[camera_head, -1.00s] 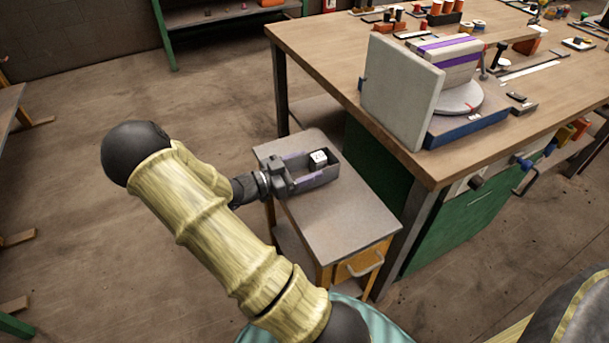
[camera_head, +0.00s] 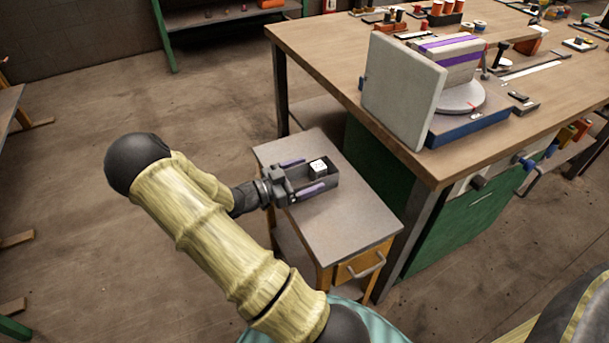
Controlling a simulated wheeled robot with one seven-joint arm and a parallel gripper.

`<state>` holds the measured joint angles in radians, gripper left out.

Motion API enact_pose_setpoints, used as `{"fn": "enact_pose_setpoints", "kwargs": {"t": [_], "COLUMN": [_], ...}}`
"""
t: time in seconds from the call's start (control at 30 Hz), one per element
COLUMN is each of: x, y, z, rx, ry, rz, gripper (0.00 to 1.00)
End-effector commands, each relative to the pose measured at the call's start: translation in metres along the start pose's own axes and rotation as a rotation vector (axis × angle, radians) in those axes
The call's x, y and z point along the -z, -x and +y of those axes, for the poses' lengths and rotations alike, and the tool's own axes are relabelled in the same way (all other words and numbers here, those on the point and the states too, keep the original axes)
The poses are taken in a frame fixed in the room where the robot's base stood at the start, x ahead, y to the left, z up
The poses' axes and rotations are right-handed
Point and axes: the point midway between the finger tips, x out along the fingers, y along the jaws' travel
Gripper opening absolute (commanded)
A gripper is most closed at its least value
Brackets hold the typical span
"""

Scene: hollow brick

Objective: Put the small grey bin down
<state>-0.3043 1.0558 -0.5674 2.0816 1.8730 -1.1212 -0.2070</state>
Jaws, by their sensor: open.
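The small grey bin (camera_head: 331,181) sits on the grey top of a small side cabinet (camera_head: 345,226), near its far end. A white cube with dark marks (camera_head: 318,167) is inside the bin, towards its right end. My gripper (camera_head: 304,175) is open at the bin's left end. Its two purple-padded fingers are spread, one along the far side of the bin and one along the near side. The picture is too small to tell whether the fingers still touch the bin walls. The gripper body hides the bin's left end.
A large wooden workbench (camera_head: 320,45) stands close to the right of the cabinet, with a machine with an upright grey panel (camera_head: 402,88) on its near corner. The front part of the cabinet top is bare. Open floor (camera_head: 80,110) lies to the left.

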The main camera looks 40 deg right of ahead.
Motion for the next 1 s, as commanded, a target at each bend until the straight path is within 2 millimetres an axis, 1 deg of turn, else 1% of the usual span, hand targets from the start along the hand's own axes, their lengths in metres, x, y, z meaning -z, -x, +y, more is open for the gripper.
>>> {"fn": "enact_pose_setpoints", "kwargs": {"t": [0.13,0.23,0.37,0.7,0.83,1.0], "x": [0.005,0.005,0.005,0.004,0.004,0.003], "y": [0.001,0.011,0.032,0.098,0.114,0.121], "z": [0.0,-0.001,-0.001,0.0,0.0,0.0], "rx": [0.0,0.003,0.003,0.003,0.002,0.0], "ry": [-0.001,-0.001,0.0,0.001,0.0,0.0], "rz": [0.0,0.0,-0.001,-0.002,-0.001,0.001], "gripper": [0.9,0.9,0.9,0.9,0.9,0.9]}}
